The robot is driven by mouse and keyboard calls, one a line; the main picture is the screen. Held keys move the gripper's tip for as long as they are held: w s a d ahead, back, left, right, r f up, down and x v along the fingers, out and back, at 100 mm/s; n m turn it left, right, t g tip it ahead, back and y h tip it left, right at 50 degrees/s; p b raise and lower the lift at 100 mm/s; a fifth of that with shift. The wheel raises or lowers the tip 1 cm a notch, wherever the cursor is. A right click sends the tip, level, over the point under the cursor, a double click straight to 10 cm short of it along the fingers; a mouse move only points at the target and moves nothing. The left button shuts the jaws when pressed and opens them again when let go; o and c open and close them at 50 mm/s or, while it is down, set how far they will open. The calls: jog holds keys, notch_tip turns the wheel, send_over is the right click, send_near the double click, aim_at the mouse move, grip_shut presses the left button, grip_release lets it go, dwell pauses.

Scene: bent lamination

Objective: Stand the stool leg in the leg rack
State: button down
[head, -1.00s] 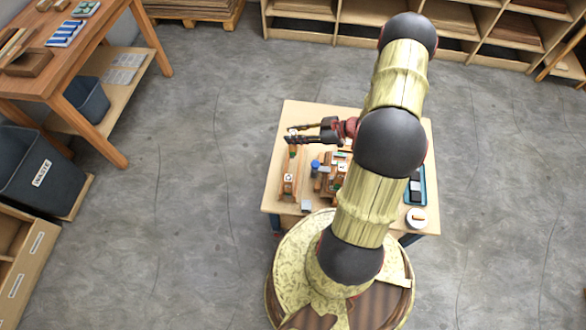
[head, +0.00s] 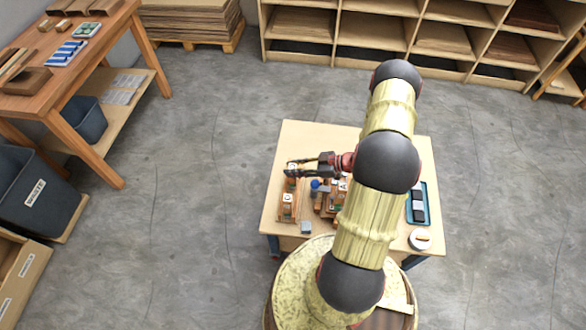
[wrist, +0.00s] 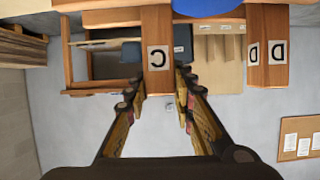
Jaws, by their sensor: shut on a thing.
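In the wrist view a wooden stool leg marked C (wrist: 158,30) stands between the fingertips of my gripper (wrist: 158,82). My gripper is shut on this leg. In the head view my gripper (head: 291,169) is over the left part of the table, with a small white label just under its tips. A narrow wooden piece with a white label (head: 287,199) stands at the table's left side, below my gripper. I cannot tell which wooden piece is the leg rack, or whether the held leg touches it.
Beside the gripper are a blue round thing (head: 315,185) and several wooden pieces (head: 328,203), partly behind my arm. A grey block (head: 306,227) lies near the table's (head: 350,133) front edge. A blue tray (head: 409,214) and a white round dish (head: 420,243) are at right. The table's far left is clear.

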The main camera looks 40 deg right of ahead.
jog(key=shift+f, duration=0.1)
jog(key=c, duration=2)
grip_release()
jog(key=shift+f, duration=0.1)
jog(key=o, duration=0.4)
jog(key=shift+o, duration=0.5)
